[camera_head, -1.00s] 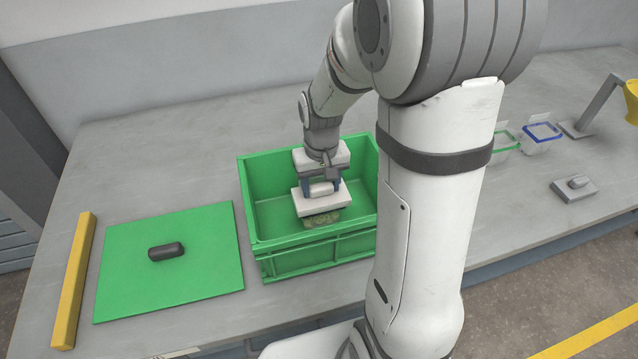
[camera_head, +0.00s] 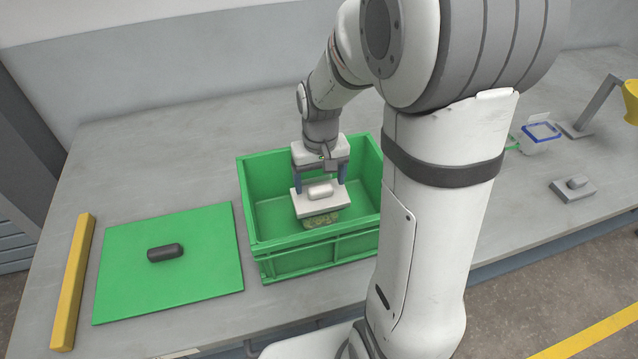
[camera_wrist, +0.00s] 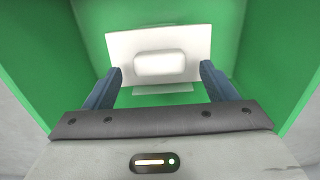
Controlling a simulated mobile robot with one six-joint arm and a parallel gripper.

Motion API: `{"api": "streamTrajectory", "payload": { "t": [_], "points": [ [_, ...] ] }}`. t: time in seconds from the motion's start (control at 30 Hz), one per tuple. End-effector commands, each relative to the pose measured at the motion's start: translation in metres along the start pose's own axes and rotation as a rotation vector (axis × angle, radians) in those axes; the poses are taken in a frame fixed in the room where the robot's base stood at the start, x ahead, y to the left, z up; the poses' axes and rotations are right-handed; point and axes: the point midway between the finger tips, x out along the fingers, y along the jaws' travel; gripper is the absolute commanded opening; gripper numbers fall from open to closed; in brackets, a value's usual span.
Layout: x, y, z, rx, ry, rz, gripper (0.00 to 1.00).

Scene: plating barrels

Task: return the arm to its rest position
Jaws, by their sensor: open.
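My gripper (camera_head: 322,180) is over the green crate (camera_head: 312,249), its fingers open and pointing down. Below it in the crate is a white block with a raised rounded grip (camera_head: 319,191), resting on a yellowish-green patterned item (camera_head: 321,219). In the wrist view the white block (camera_wrist: 118,48) lies beyond the two blue fingertips (camera_wrist: 160,78), with nothing held between them. The underside of the block and most of the patterned item are hidden. My arm reaches from the right across the table.
A green mat (camera_head: 125,275) with a dark rounded piece (camera_head: 165,252) lies left of the crate, beside a yellow bar (camera_head: 74,280). At right are a blue-rimmed container (camera_head: 542,133), a small grey block with a knob (camera_head: 572,189) and a grey stand (camera_head: 597,105). My arm hides part of the table.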

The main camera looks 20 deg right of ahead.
Motion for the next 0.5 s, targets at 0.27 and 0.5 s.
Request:
{"api": "streamTrajectory", "payload": {
  "t": [0.27,0.5],
  "points": [
    [-0.046,0.0,-0.001,0.0,0.005,0.0,0.79],
    [-0.058,0.0,0.0,0.0,0.002,0.0,0.79]
  ]
}}
